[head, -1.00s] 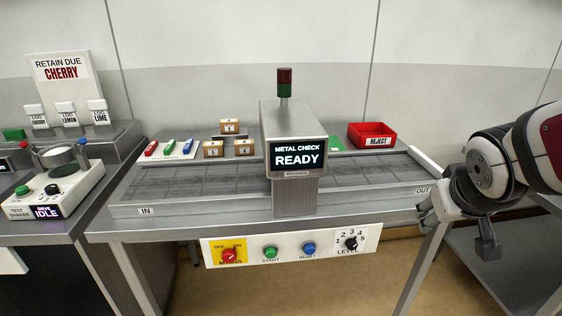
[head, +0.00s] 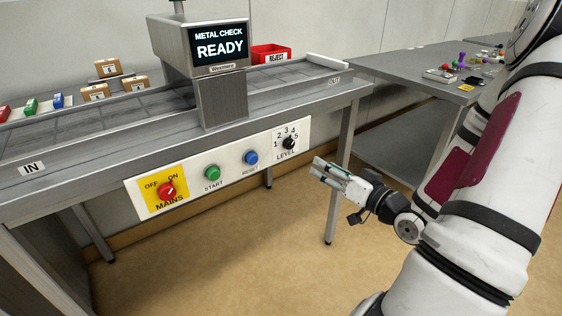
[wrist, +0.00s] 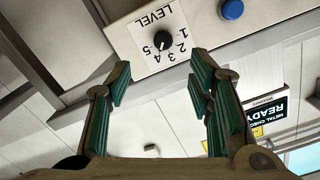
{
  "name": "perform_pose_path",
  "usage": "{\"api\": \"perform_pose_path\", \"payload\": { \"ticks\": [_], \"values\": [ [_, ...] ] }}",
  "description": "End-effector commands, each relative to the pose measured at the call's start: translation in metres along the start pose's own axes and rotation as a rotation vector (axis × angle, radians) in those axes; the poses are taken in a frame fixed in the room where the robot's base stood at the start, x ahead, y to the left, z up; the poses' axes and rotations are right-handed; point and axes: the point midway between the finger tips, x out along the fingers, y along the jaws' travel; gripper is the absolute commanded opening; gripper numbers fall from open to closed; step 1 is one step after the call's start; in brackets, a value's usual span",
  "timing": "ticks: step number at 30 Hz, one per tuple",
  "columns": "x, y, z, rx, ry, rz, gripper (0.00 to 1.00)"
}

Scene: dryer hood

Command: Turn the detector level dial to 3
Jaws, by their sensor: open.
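The detector level dial (head: 289,143) is a small black knob on a white panel, with the numbers 1 to 5 around it. The dial also shows upside down in the wrist view (wrist: 163,41), just above the gap between the fingertips. Its pointer is too small to read surely. My gripper (head: 327,172) is open and empty, to the right of and below the dial, apart from it. In the wrist view its green-padded fingers (wrist: 160,78) stand wide apart.
The same panel holds a blue RESET button (head: 251,158), a green START button (head: 212,173) and a red MAINS knob (head: 166,190). The metal detector's screen (head: 219,46) reads METAL CHECK READY. A table leg (head: 340,180) stands behind my gripper. Open floor lies in front.

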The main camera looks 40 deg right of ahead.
Motion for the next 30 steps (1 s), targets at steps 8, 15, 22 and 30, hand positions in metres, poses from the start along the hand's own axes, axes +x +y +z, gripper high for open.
{"api": "perform_pose_path", "payload": {
  "ticks": [8,15,22,30],
  "values": [
    [0.008,0.001,-0.002,0.033,0.057,-0.023,0.48],
    [0.051,0.0,-0.004,0.031,0.056,-0.023,0.48],
    [0.096,0.0,-0.006,0.031,0.055,-0.022,0.48],
    [0.127,-0.001,-0.009,0.032,0.056,-0.02,0.48]
  ]
}}
